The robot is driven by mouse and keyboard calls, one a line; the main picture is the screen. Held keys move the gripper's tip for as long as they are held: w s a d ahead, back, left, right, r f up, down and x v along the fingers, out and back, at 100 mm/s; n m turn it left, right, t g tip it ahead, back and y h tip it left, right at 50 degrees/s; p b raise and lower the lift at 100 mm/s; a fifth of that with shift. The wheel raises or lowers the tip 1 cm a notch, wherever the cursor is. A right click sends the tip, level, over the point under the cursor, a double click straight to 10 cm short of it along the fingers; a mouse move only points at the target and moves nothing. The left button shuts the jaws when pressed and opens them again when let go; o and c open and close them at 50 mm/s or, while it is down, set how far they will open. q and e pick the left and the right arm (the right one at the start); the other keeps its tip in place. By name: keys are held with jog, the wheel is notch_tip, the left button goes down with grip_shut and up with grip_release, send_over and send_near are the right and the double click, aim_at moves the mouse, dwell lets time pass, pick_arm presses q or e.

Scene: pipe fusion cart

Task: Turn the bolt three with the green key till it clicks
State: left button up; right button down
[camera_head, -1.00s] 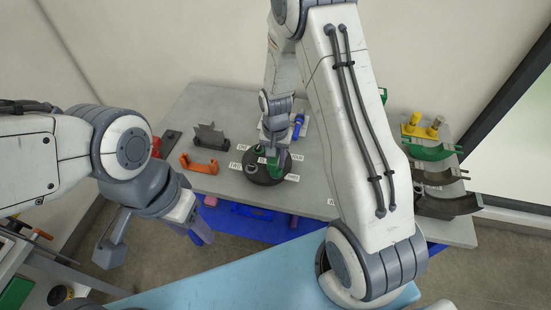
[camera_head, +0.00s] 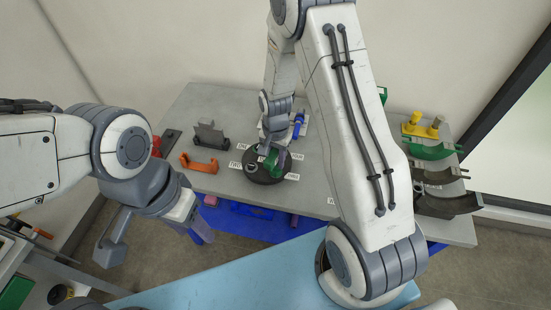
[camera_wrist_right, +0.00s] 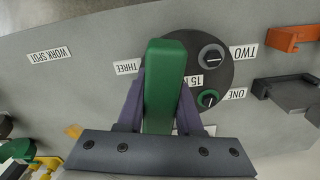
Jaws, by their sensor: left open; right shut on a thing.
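My right gripper (camera_wrist_right: 160,115) is shut on the green key (camera_wrist_right: 165,85), which stands over the dark round plate (camera_wrist_right: 222,75) beside the label THREE (camera_wrist_right: 127,66). The key and fingers hide bolt three, so I cannot tell how the key sits on it. Bolt two (camera_wrist_right: 212,57) has a grey ring and bolt one (camera_wrist_right: 208,98) a green ring. In the head view, the right gripper (camera_head: 272,150) and green key (camera_head: 270,161) are above the plate (camera_head: 265,177) on the grey table. My left gripper (camera_head: 202,232) is open and empty, off the table's front left.
An orange bracket (camera_head: 199,164) and a dark grey holder (camera_head: 210,135) stand left of the plate. A blue piece (camera_head: 298,124) lies behind it. Green and grey curved shells (camera_head: 440,177) and yellow parts (camera_head: 420,129) are at the right. A WORK SPOT label (camera_wrist_right: 50,55) marks bare table.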

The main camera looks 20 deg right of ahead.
jog(key=shift+m, duration=0.3)
jog(key=shift+m, duration=1.4)
jog(key=shift+m, duration=1.5)
jog(key=shift+w+m, duration=0.1)
jog(key=shift+m, duration=1.4)
